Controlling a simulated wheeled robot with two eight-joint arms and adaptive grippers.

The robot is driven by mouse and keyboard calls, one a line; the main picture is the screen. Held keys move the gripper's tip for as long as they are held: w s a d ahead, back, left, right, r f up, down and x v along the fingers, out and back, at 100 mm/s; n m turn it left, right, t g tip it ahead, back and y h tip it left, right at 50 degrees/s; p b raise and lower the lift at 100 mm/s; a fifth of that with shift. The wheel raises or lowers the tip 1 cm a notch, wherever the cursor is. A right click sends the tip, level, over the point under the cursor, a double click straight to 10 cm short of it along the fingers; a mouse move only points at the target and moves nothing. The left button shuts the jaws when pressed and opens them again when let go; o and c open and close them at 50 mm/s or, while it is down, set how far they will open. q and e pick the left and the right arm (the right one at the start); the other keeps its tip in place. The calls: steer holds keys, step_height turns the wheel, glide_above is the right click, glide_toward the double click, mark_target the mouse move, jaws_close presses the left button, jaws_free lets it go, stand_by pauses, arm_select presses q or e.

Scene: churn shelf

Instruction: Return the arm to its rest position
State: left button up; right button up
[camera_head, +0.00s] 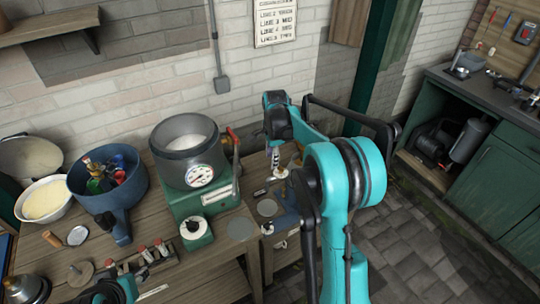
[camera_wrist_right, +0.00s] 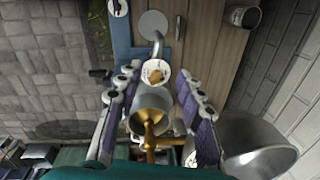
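My right arm, teal and black, rises from the bottom of the head view and bends over the right end of the wooden bench (camera_head: 232,270). Its gripper (camera_head: 277,172) points down there, partly behind my own arm links. In the right wrist view the two purple-lined fingers (camera_wrist_right: 155,108) stand well apart. A grey metal cup-like part with a brass fitting (camera_wrist_right: 150,122) shows between them. I cannot tell its depth, but I see no clear grip on it. My left gripper cannot be made out.
A green-based churn (camera_head: 186,165) with a dial stands left of the right gripper. A blue pot (camera_head: 110,185) and a cream bowl (camera_head: 45,201) stand further left. A blue fixture (camera_head: 284,222) is below the gripper. Paved floor (camera_head: 395,235) lies right of the bench, before green cabinets (camera_head: 505,180).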

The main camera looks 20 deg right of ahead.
steer(key=s+a+r+n+t, duration=0.2)
steer(key=s+a+r+n, duration=0.25)
steer(key=s, duration=0.25)
steer(key=s+a+r+n+t, duration=0.1)
steer(key=s+a+r+n, duration=0.35)
steer(key=s, duration=0.25)
steer(key=s+a+f+n+t, duration=0.1)
steer(key=s+n, duration=0.4)
steer(key=s, duration=0.2)
steer(key=s+a+f+n+t, duration=0.2)
steer(key=s+n, duration=0.3)
steer(key=s, duration=0.2)
steer(key=shift+a+f, duration=0.15)
steer(key=shift+a, duration=0.1)
